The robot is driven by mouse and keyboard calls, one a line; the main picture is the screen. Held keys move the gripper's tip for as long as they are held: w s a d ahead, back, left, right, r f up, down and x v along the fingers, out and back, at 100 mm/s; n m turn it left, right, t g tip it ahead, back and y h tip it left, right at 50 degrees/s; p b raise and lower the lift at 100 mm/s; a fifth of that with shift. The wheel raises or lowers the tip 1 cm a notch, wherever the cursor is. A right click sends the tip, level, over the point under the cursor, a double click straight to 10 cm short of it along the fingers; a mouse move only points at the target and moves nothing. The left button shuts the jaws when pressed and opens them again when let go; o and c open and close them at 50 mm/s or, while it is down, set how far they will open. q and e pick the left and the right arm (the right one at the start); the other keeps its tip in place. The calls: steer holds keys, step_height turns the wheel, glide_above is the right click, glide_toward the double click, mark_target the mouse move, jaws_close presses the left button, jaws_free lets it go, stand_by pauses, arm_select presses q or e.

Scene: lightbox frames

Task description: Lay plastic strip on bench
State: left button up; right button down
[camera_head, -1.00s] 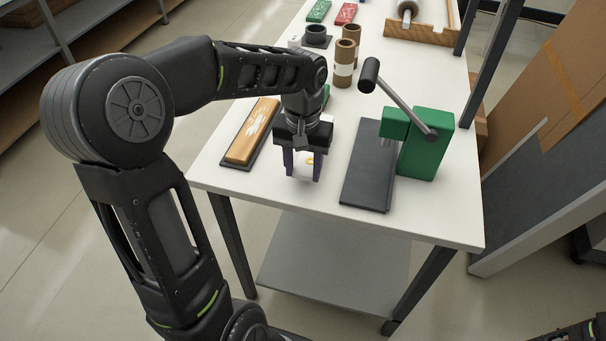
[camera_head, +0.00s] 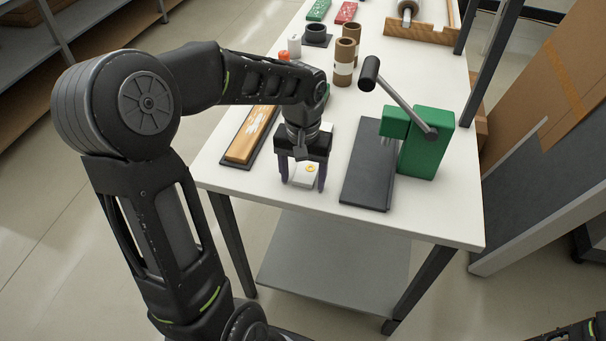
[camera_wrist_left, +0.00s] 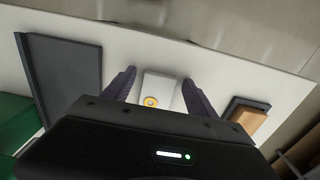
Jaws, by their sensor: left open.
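A small white piece with a yellow-orange ring mark (camera_head: 304,176) lies near the front edge of the white bench (camera_head: 340,222); I take it to be the plastic strip. My left gripper (camera_head: 302,187) is open over it, with one finger on each side. In the left wrist view the white piece (camera_wrist_left: 159,88) sits between the spread fingers (camera_wrist_left: 158,78) with a gap on both sides. The gripper body hides its near end there. My right gripper is out of view.
Right of the gripper stands a green lever press (camera_head: 425,145) on a dark base plate (camera_head: 366,180). Left is a wooden block in a dark tray (camera_head: 240,150). Behind are brown tubes (camera_head: 344,62) and a dark round holder (camera_head: 316,36). Bare bench lies in front.

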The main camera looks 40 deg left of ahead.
arm_select(q)
steer(key=shift+r, duration=0.15)
step_height(320, 180, up, 12)
stand_by(0.5)
stand_by(0.7)
